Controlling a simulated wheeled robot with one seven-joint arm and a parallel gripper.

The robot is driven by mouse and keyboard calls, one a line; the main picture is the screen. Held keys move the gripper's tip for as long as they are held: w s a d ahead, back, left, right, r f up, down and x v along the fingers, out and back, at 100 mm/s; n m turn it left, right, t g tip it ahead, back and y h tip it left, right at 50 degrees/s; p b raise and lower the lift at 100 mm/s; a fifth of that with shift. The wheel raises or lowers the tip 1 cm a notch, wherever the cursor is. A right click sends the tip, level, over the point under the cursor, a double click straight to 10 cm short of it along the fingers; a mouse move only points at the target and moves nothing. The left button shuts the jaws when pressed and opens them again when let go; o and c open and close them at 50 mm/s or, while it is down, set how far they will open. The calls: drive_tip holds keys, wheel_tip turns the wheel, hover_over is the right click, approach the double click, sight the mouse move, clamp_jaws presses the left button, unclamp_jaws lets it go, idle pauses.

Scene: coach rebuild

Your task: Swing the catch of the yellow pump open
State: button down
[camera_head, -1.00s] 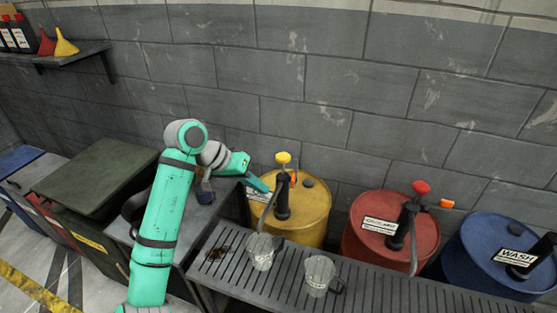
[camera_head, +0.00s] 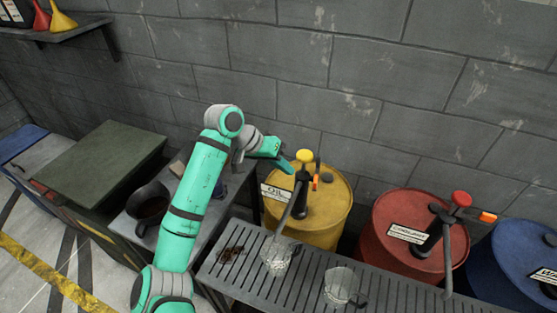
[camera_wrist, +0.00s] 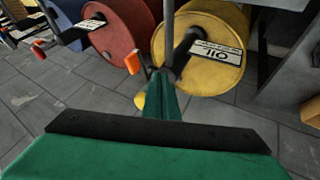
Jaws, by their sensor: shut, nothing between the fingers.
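The yellow pump (camera_head: 300,190) stands on the yellow drum (camera_head: 335,212), with a black body, yellow knob (camera_head: 304,156) and curved spout. Its catch (camera_head: 316,181), orange-tipped, shows just right of the pump body. In the wrist view the orange tip (camera_wrist: 132,62) lies left of my fingers and the yellow knob (camera_wrist: 140,100) is partly hidden behind them. My gripper (camera_head: 288,167) is shut and empty, at the left of the pump just below knob height. Its fingers also show in the wrist view (camera_wrist: 162,98). I cannot tell whether they touch the pump.
A red drum (camera_head: 400,258) and a blue drum (camera_head: 500,265) with pumps stand to the right. Two clear mugs stand on the slatted rack (camera_head: 235,275) in front; one mug (camera_head: 278,258) is under the yellow pump's spout. A dark jug (camera_head: 150,208) is at left. The wall is behind.

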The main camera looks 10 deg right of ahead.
drive_tip(key=d+f, duration=0.1)
drive_tip(key=s+d+f, duration=0.1)
drive_tip(key=d, duration=0.1)
drive_tip(key=shift+s+d+f, duration=0.1)
drive_tip(key=shift+s+d, duration=0.05)
drive_tip(key=shift+d, duration=0.05)
drive_tip(key=shift+s+d, duration=0.35)
drive_tip(key=shift+d, duration=0.3)
drive_tip(key=shift+w, duration=0.1)
